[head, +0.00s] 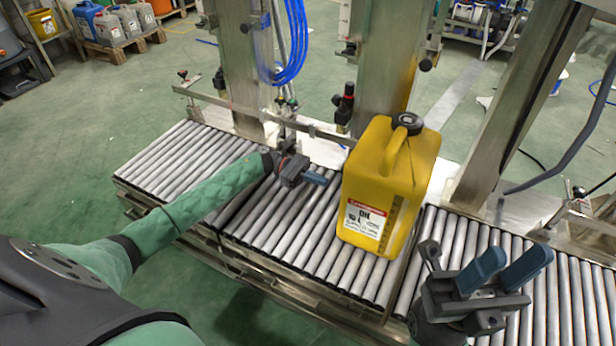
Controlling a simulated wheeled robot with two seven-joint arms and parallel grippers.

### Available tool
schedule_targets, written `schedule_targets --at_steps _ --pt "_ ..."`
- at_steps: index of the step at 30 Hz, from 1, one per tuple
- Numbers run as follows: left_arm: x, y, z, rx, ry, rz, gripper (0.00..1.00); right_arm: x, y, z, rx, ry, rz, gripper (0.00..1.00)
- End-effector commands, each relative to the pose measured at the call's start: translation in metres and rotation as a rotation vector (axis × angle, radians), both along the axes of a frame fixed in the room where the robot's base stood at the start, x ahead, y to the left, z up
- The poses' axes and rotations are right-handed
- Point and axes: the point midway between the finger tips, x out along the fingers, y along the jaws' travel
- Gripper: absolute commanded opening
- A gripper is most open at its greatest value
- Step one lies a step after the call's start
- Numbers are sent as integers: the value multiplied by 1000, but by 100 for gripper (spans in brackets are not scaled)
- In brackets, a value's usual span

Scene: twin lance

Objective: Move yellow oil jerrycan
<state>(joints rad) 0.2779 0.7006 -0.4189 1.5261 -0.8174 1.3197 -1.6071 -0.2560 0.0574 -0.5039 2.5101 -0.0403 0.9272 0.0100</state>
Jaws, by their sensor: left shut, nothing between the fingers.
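The yellow oil jerrycan (392,180) stands upright on the roller conveyor (290,235), near the middle of the head view. It has a black cap, a handle on top and a white and red label marked OIL. My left gripper (322,179) is shut and empty, just left of the jerrycan, its blue fingertips pointing at the can's left side. A small gap seems to show between them. My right gripper (515,262) is open and empty, at the lower right, right of the jerrycan and nearer to me. Its two blue fingers are apart.
Steel posts (385,70) and a rail stand behind the conveyor, with blue hoses (291,45). Free rollers lie to both sides of the can. Other canisters (105,25) stand on a pallet at the far left.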

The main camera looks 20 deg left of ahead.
Motion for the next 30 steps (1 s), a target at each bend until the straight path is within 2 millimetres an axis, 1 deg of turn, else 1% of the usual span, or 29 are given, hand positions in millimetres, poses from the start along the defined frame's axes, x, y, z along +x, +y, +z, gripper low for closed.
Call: schedule_targets --at_steps 1,6,12,18,30 --pt "-1 -10 0 -2 -1 -2 0 0 0 -2 -1 0 0 36" --pt "-2 -39 0 -2 -1 -2 0 0 1 -6 -8 3 -2 36" --pt "-2 -62 0 -1 1 0 0 0 2 -10 -16 4 -4 36" --pt "-3 -72 0 -1 2 1 0 1 3 -11 -21 7 -6 36" --pt "-3 -73 -1 -1 2 1 0 1 3 -12 -19 8 -6 36"
